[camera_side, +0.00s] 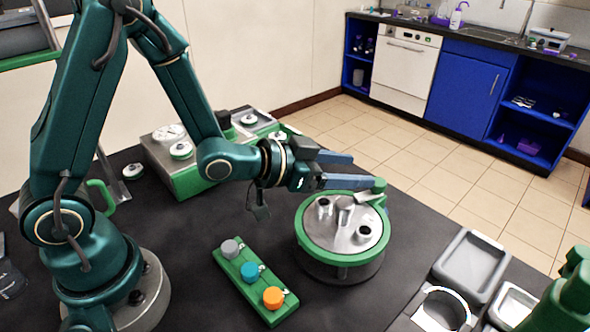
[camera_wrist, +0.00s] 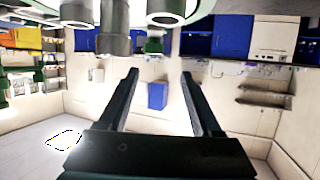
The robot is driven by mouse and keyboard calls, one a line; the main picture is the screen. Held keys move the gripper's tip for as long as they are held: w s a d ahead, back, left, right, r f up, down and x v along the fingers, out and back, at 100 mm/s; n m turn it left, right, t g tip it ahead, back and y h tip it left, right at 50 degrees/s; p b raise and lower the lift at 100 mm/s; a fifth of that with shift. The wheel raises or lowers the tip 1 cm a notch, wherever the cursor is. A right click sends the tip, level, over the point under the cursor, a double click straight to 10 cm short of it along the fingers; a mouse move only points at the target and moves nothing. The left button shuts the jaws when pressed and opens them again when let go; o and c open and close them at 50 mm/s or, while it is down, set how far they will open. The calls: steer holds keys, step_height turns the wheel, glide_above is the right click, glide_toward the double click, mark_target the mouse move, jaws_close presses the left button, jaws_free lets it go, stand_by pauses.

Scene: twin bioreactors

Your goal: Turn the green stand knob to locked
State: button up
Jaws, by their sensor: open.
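A round vessel with a metal lid (camera_side: 326,232) and a green rim stands on the dark table. A green knob-like part (camera_side: 374,188) sticks up at the back right of its rim; I cannot be sure it is the stand knob, nor read its setting. My gripper (camera_side: 366,169) is open, its two fingers reaching right, level above the back of the vessel. The nearer fingertip is close to the green part; I cannot tell whether they touch. In the wrist view my gripper (camera_wrist: 159,75) has nothing between its fingers.
A green block (camera_side: 258,296) with grey, blue and orange knobs lies left of the vessel. A green-sided box (camera_side: 181,180) with dials stands behind. Grey trays (camera_side: 470,262) and green bottles (camera_side: 572,295) stand at the right. Metal fittings (camera_wrist: 113,28) show at the wrist view's top.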

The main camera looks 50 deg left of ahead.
mark_target(366, 195)
steer(key=shift+s+d+f+g, duration=0.15)
steer(key=shift+s+f+g, duration=0.25)
steer(key=shift+s+f, duration=0.15)
steer(key=shift+x, duration=2.45)
steer(key=shift+d+r, duration=0.1)
jaws_close()
